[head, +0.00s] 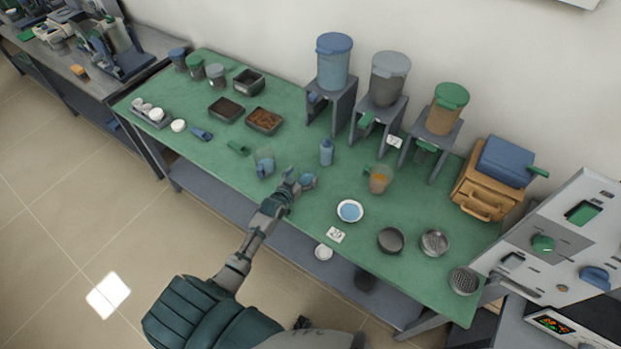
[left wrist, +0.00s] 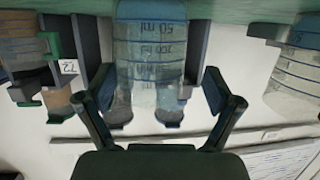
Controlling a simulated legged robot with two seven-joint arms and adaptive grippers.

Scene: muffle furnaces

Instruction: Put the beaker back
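In the left wrist view, which is upside down, the beaker (left wrist: 151,55) shows between the two spread fingers (left wrist: 160,90), with a visible gap at least on the right. The fingers look open and not closed on it. A second clear beaker (head: 264,163) stands to the left; a similar graduated one shows at the right of the wrist view (left wrist: 296,68). My right gripper is not in view.
A beaker with orange contents (head: 379,180) and a white dish with blue contents (head: 350,211) are to the right. Dispensers on grey stands (head: 378,115) line the back. Trays (head: 226,109) lie at the left.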

